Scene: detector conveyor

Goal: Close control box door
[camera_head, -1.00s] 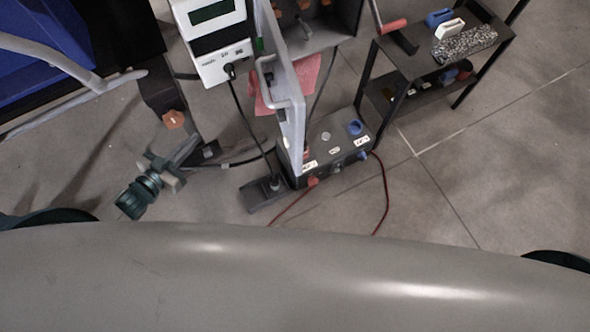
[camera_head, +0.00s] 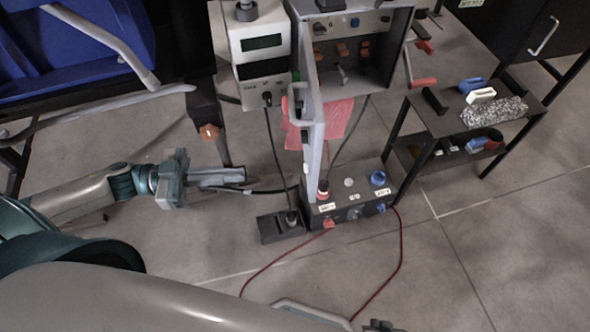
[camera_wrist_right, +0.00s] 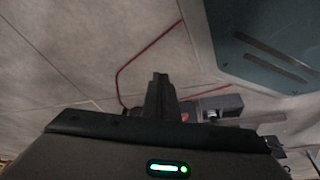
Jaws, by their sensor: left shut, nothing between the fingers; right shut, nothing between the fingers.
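The control box (camera_head: 385,72) is a grey open-fronted box with rows of switches, at the top middle of the head view. Its grey door (camera_head: 314,125) stands open, swung out toward me and seen nearly edge-on. A pale bar handle (camera_head: 296,104) is on the door's left face. My left gripper (camera_head: 243,175) is shut and empty, left of the door and apart from it, pointing right. My right gripper (camera_wrist_right: 160,76) is shut and empty in the right wrist view, above the floor; I cannot make out its fingers in the head view.
A white meter (camera_head: 259,62) with a screen stands left of the box. A black unit (camera_head: 352,200) with knobs and a red cable (camera_head: 402,250) sits below the door. A dark shelf (camera_head: 440,122) stands at right. Floor at lower right is clear.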

